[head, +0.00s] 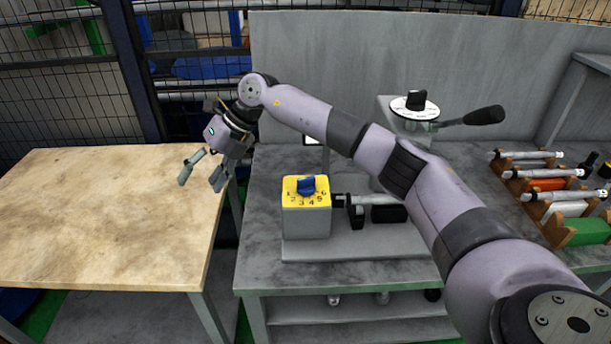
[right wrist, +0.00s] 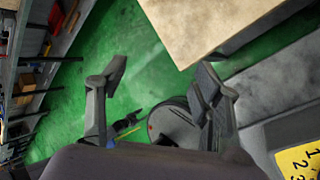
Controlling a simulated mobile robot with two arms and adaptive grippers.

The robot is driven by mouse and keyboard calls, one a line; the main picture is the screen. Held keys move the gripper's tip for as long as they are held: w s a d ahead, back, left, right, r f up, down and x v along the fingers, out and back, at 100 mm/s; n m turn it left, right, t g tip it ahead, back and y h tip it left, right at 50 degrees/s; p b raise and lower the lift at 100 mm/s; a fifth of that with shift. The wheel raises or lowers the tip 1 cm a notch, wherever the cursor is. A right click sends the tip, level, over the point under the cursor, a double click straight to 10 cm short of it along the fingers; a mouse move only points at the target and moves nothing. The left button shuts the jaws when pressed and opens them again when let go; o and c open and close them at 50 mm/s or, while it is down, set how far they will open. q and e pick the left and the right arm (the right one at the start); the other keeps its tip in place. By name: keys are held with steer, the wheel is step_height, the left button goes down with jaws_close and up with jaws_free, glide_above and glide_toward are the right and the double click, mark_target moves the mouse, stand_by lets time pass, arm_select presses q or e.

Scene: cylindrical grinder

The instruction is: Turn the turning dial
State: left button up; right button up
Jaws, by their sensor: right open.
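The turning dial is a blue knob (head: 306,186) on a yellow numbered face (head: 293,199), on top of a small grey box on the grey machine bench. My right gripper (head: 202,182) is open and empty, to the left of the dial and apart from it, above the gap between the wooden table and the bench. In the right wrist view the open fingers (right wrist: 162,95) have green floor behind them, and a corner of the yellow face (right wrist: 298,162) shows at the lower right; the blue knob is out of that view. My left gripper is not in view.
A wooden table (head: 100,215) stands at the left. Behind the yellow face is a black knob on a white disc (head: 414,105) with a black-handled lever (head: 484,116). Measuring tools lie on wooden racks (head: 560,231) at the right. A grey panel (head: 330,60) closes the back.

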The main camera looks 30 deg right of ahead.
steer(key=d+r+m+h, duration=0.1)
steer(key=d+r+h, duration=0.15)
steer(key=d, duration=0.55)
steer(key=d+r+m+h, duration=0.1)
steer(key=d+r+h, duration=0.15)
steer(key=d, duration=0.45)
step_height(320, 180, up, 4)
steer(key=m+g+h, duration=0.2)
steer(key=h, duration=0.1)
glide_above(306, 178)
step_height(306, 178, down, 17)
steer(key=p, duration=0.3)
steer(key=shift+f, duration=0.15)
steer(key=shift+c, duration=0.4)
steer(key=c, duration=1.1)
